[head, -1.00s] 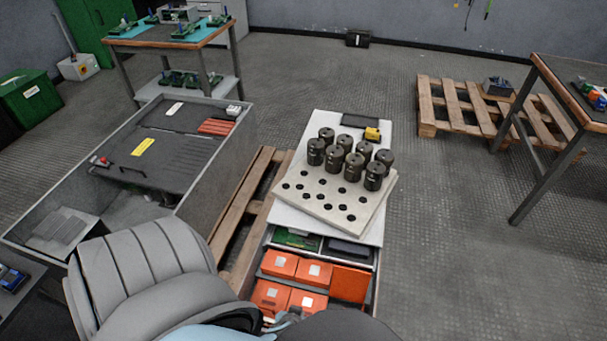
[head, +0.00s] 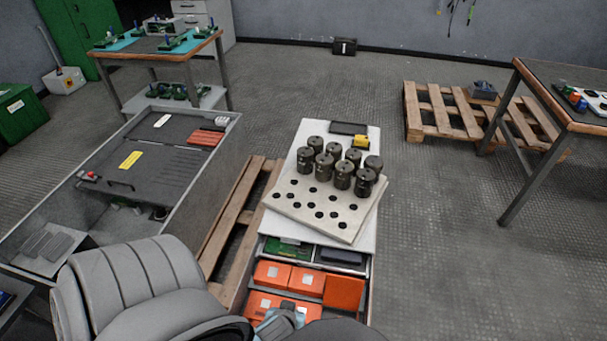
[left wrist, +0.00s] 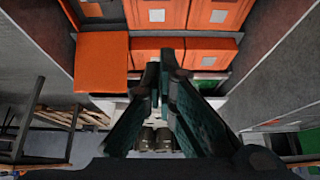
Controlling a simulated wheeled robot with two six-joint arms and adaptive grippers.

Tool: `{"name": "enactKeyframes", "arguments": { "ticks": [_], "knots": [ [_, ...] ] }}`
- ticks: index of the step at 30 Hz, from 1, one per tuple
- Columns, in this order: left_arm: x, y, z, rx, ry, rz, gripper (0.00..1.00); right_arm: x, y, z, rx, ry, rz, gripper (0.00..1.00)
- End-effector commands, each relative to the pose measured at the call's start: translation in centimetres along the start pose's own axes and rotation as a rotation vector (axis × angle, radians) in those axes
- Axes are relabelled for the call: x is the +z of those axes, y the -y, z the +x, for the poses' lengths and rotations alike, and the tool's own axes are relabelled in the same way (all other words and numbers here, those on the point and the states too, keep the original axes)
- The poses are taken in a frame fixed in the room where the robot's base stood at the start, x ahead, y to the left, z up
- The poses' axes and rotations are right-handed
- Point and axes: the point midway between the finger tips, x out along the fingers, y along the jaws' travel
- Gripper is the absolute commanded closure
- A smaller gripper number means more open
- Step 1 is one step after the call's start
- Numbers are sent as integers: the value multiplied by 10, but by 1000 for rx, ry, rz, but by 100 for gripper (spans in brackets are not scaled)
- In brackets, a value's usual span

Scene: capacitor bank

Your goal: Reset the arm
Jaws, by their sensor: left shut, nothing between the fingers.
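My left arm reaches in from the lower left in the head view, its end low over an open drawer (head: 368,290) holding orange boxes (head: 310,280). In the left wrist view my left gripper (left wrist: 158,68) is shut and empty, its two teal fingers close together in front of orange boxes (left wrist: 158,48). Several dark cylindrical capacitors (head: 343,175) stand on a pale perforated board (head: 290,205), above and behind the drawer. Some also show between the fingers in the left wrist view (left wrist: 147,138). My right gripper is not in view.
An open grey cabinet (head: 225,135) lies at left, with a wooden pallet (head: 235,205) beside it. Another pallet (head: 440,110) and a table (head: 545,90) stand at right. A green-topped table (head: 130,45) is at the back.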

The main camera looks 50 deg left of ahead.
Motion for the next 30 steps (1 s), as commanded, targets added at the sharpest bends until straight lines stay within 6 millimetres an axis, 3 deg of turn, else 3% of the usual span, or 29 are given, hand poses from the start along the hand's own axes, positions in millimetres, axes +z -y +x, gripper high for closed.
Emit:
{"name": "enactKeyframes", "arguments": {
  "ticks": [8, 11, 14, 16, 21, 24, 30],
  "knots": [
    [-1, 0, -2, 0, 0, 1, 100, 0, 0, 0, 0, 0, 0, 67],
    [6, 1, 0, 5, 24, 37, 100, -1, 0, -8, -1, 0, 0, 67],
    [38, 6, 9, 31, 111, 173, 100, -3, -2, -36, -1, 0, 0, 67],
    [73, 19, 13, 62, 194, 299, 100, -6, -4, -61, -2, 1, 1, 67],
    [152, 71, -3, 117, 353, 529, 100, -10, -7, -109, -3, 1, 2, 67],
    [175, 94, -13, 125, 394, 593, 100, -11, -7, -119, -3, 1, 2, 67],
    [187, 100, -12, 127, 406, 616, 100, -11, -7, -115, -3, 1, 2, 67]
  ]
}}
